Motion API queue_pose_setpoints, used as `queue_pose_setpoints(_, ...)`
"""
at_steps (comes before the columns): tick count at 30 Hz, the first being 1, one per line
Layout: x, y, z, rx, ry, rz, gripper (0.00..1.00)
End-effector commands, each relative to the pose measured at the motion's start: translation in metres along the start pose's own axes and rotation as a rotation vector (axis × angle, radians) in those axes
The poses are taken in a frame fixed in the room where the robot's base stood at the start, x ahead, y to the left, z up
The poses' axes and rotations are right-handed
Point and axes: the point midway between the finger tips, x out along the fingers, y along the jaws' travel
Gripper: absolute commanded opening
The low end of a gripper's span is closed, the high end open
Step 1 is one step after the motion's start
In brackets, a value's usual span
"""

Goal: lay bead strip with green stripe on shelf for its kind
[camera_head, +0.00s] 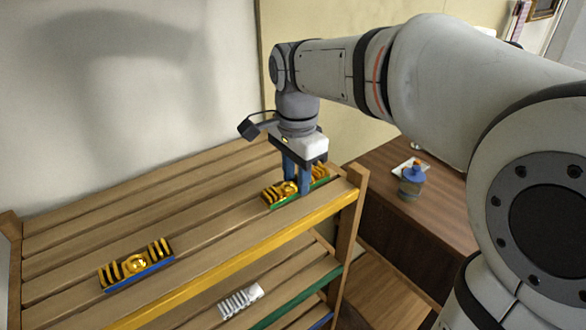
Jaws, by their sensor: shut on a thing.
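The bead strip with the green stripe (275,197) is gold and dark, with the green along its front edge. It is at the right end of the slatted top shelf (215,245), which has a yellow front edge. My gripper (297,188) points down with its blue fingers shut on the middle of this strip, hiding part of it. I cannot tell whether the strip rests on the slats or is just above them. Below is a shelf with a green front edge (300,297), and lower still a blue edge (321,321) shows.
A similar gold strip with a blue stripe (137,265) lies at the top shelf's left. A white ribbed strip (241,300) lies on the shelf below. A wooden post (349,220) bounds the right end. A brown table (435,215) with a blue-topped bottle (411,181) stands beyond.

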Motion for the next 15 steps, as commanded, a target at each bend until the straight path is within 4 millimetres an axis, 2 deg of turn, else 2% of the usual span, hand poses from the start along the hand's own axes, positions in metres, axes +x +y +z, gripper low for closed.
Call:
queue_pose_setpoints(4, 0.0048, 0.0, 0.0002, -0.001, 0.0, 0.0, 0.05)
queue_pose_setpoints(5, 0.0036, -0.0001, 0.0002, -0.001, 0.0, 0.0, 0.33)
queue_pose_setpoints(12, 0.0032, -0.0001, 0.0004, -0.001, 0.0, 0.0, 0.52)
queue_pose_setpoints(15, 0.0031, -0.0001, 0.0004, -0.001, 0.0, 0.0, 0.52)
